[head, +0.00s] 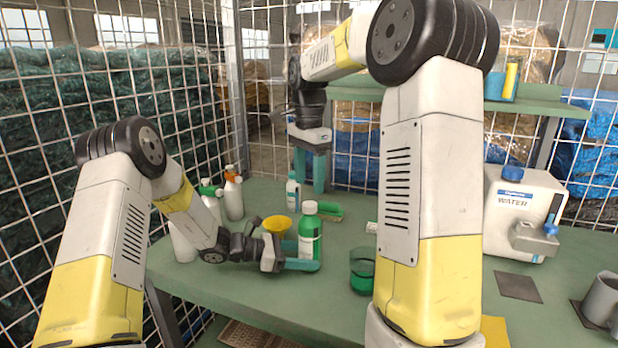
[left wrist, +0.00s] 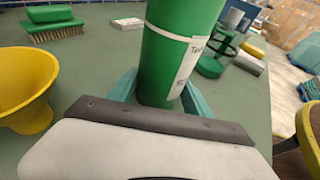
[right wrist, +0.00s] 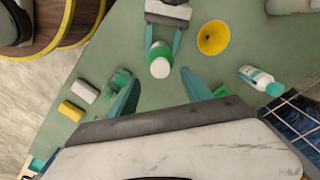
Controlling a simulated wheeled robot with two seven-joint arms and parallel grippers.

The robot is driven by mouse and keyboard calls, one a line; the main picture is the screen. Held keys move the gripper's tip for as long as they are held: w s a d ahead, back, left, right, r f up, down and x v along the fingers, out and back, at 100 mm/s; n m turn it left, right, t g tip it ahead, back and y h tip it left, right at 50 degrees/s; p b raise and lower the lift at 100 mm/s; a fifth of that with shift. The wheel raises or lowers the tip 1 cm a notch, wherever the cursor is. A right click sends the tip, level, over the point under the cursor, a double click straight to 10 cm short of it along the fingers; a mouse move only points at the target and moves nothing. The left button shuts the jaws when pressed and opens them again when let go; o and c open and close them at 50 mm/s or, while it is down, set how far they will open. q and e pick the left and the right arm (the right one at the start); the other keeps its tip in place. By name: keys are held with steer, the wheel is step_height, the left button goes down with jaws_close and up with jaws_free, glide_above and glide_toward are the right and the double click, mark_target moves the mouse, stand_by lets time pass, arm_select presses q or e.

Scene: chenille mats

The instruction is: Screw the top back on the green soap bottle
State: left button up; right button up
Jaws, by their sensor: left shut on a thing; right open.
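The green soap bottle (head: 310,240) stands upright on the green table, with a pale label. A whitish round top (right wrist: 160,68) sits at its upper end; I cannot tell how tightly it is seated. My left gripper (head: 301,263) is shut around the bottle low on its body; the left wrist view shows the bottle (left wrist: 178,50) between its fingers. My right gripper (head: 313,172) is open and empty, pointing down, above and behind the bottle in the head view. In the right wrist view the bottle's top lies ahead of the gap between its fingers (right wrist: 160,76).
A yellow funnel (head: 275,229) stands close left of the bottle. A green brush (head: 328,212) and a small white bottle (head: 292,192) are behind. A green see-through container (head: 362,272) stands to the right. Spray bottles (head: 232,196) stand at left, a water canister (head: 522,208) at right.

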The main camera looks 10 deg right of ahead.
mark_target(309, 204)
steer(key=shift+f, duration=2.95)
steer(key=n, duration=0.6)
steer(key=shift+n, duration=0.4)
steer(key=n, duration=0.7)
steer(key=shift+d, duration=0.1)
